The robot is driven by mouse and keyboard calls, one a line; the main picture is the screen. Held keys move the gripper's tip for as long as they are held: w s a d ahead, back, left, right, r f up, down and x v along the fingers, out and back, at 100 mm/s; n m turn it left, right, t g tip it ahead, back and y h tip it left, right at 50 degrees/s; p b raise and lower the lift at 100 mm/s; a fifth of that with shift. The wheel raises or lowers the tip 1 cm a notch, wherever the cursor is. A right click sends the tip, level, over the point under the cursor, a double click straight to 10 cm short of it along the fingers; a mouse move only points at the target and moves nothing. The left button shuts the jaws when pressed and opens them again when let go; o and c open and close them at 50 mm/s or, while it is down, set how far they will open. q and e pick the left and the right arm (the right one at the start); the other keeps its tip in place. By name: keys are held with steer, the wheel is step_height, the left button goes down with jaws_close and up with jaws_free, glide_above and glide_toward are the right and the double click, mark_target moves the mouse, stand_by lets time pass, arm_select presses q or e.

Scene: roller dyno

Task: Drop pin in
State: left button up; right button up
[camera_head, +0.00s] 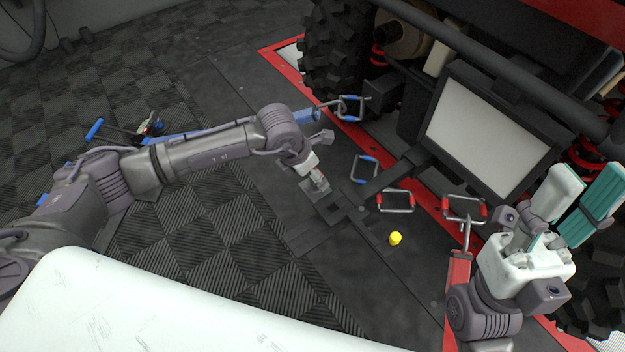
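No pin can be made out with certainty. A small yellow round piece (395,238) shows on the dark floor plate below the red-handled shackles, and I cannot tell whether it is a pin's head. My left gripper (320,186) points down over the dark metal bar (380,179) in the middle. Its fingers are small and mostly hidden from above, so I cannot tell whether it holds anything. My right gripper (583,200) is at the right, with its white and teal fingers raised and spread apart. Nothing shows between them.
A framed screen (490,130) stands behind the bar, by a vehicle with a knobbly tyre (340,50). Shackles with blue (364,169) and red handles (395,200) lie near the red edging. A blue-handled tool (95,129) lies at left. Checkered floor (200,235) is clear.

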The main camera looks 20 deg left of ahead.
arm_select(q)
steer(key=shift+o, duration=0.8)
